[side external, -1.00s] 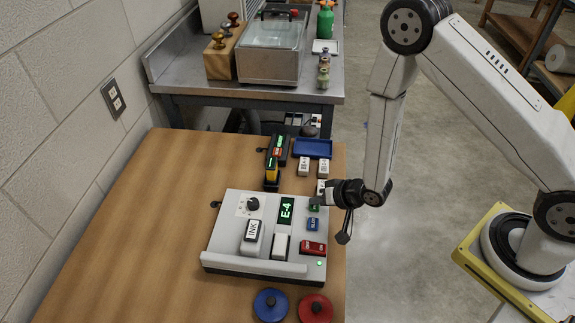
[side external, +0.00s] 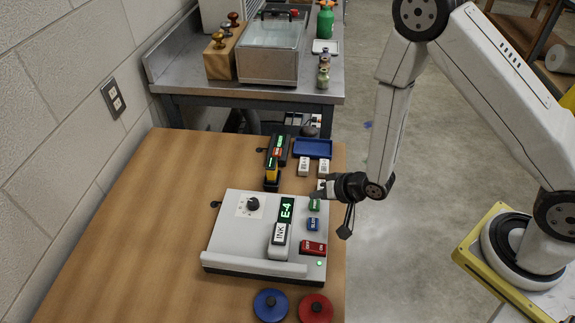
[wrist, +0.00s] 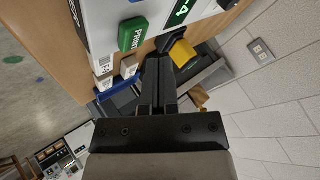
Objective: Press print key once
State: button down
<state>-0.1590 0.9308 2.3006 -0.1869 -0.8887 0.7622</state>
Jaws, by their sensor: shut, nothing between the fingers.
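The green print key (side external: 314,205) is at the upper right of the pale machine (side external: 234,236), above a blue key (side external: 313,224) and a red key (side external: 313,248). In the wrist view the print key (wrist: 132,34), with its white PRINT label, is clear of my fingers. My gripper (side external: 318,194) is shut and empty, just beyond and slightly above the print key; its shut fingertips also show in the wrist view (wrist: 159,62). The display (side external: 287,208) reads E-4. The block marked INK (side external: 279,236) sits just below the display.
A black-and-yellow device (side external: 273,166) stands behind the machine. White labelled blocks (side external: 303,166) and a blue tray (side external: 313,148) are near my gripper. A blue disc (side external: 271,305) and a red disc (side external: 315,308) lie in front. The table's left side is clear.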

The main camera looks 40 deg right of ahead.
aim_at(318, 206)
jog(key=shift+r, duration=2.2)
jog(key=s+d+r+n+g+h, duration=0.1)
jog(key=s+d+r+n+g, duration=0.1)
jog(key=s+d+r+g, duration=0.1)
jog(key=s+d+r+n+g+h, duration=0.2)
jog(key=s+d+r, duration=0.3)
jog(key=r, duration=0.5)
jog(key=shift+s+d+n+g, duration=0.4)
jog(key=shift+s+g, duration=0.1)
jog(key=shift+s, duration=0.65)
